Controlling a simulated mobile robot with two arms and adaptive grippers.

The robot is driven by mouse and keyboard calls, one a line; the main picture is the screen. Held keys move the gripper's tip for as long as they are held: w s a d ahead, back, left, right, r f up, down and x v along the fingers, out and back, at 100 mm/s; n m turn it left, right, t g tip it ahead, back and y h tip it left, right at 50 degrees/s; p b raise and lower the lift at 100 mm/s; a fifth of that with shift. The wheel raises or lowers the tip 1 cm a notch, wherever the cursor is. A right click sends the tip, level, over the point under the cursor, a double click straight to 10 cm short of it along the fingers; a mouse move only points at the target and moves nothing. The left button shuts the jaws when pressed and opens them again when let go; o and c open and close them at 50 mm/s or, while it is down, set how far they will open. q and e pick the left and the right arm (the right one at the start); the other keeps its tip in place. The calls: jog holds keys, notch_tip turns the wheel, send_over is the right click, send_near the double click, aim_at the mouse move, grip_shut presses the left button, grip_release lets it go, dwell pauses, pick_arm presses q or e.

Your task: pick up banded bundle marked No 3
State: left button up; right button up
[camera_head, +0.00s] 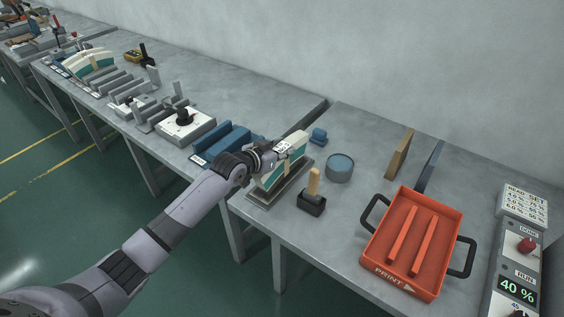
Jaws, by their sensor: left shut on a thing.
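A pale cream and green banded bundle (281,167) stands upright on edge in a grey holder (257,198) at the near edge of the middle table. My left gripper (273,153) reaches in from the left and is shut on the top of the bundle. A small white label shows on the bundle by the fingers, but its number is too small to read. The fingers hide part of the bundle. My right gripper is not in view.
Right of the bundle are a wooden-handled block (312,195), a round blue tin (340,168) and an orange tray (411,240) marked PRINT. A blue rack (222,143) stands close on the left. A control panel (518,245) is at the far right.

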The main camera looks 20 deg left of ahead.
pick_arm(q)
grip_shut()
dwell(0.3)
